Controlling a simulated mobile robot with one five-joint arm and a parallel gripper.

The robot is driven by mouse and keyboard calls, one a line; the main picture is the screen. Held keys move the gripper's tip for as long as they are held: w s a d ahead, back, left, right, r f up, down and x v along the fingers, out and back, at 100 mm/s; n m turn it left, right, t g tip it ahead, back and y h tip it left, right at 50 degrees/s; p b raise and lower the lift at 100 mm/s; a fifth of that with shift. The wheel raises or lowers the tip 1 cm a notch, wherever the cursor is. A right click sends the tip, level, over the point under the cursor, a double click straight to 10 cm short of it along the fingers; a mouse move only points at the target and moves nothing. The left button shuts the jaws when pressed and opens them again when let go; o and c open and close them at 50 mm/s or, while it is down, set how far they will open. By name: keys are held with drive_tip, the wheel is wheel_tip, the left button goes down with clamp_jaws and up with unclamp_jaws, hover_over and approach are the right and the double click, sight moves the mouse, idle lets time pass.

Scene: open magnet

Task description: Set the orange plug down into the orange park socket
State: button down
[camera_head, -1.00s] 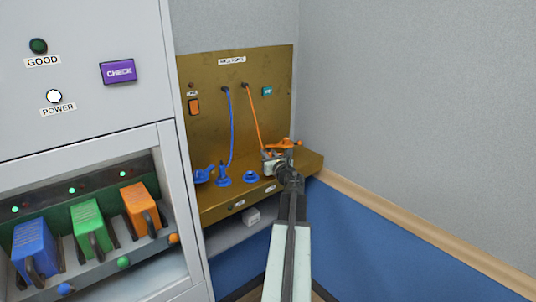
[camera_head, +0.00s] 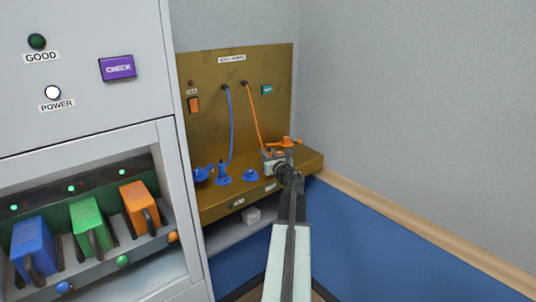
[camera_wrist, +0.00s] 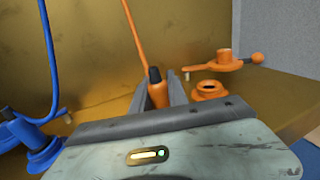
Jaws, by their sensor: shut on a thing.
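My gripper (camera_wrist: 160,88) is shut on the orange plug (camera_wrist: 158,97), which has a black top and an orange cord rising from it. The plug's lower end is hidden behind the gripper's body. An orange socket ring (camera_wrist: 210,92) with a dark open hole stands just right of the fingers, apart from the plug. In the head view my gripper (camera_head: 274,162) is over the right part of the brass shelf (camera_head: 225,203); the plug and orange socket are mostly hidden there.
An orange piece with a lever (camera_wrist: 228,62) stands behind the orange socket. In the head view, a blue lever piece (camera_head: 203,174), blue plug (camera_head: 222,172) and empty blue socket (camera_head: 250,176) are on the left. A grey wall (camera_head: 420,110) bounds the right.

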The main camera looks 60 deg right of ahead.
drive_tip(key=c, duration=1.2)
unclamp_jaws()
drive_tip(key=v, duration=0.8)
